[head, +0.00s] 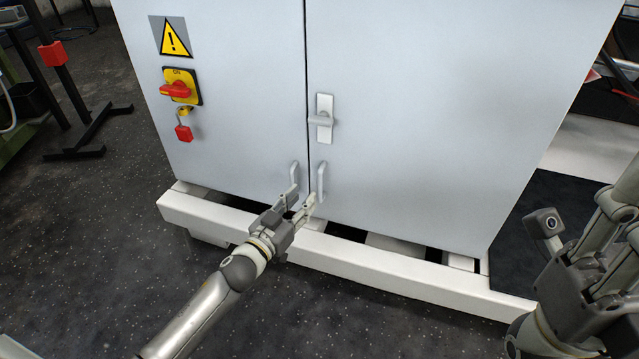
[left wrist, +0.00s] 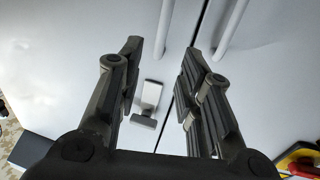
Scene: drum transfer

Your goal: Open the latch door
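The grey cabinet has two doors, a left door (head: 240,90) and a right door (head: 430,110), with a narrow seam between them. A silver latch (head: 322,118) with a short lever sits on the right door near the seam. It also shows in the left wrist view (left wrist: 148,102), which is turned upside down. Bar handles stand low on the left door (head: 293,171) and right door (head: 320,180). My left gripper (head: 302,196) is open and empty, with its fingertips near these handles, below the latch. Contact cannot be told. My right gripper (head: 606,225) is partly cut off at the right.
A red rotary switch on a yellow plate (head: 181,87) and a warning sign (head: 171,37) are on the left door. A white base frame (head: 350,262) juts out below the cabinet. Dark floor (head: 90,230) is free at the left. A black stand (head: 75,100) stands further back.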

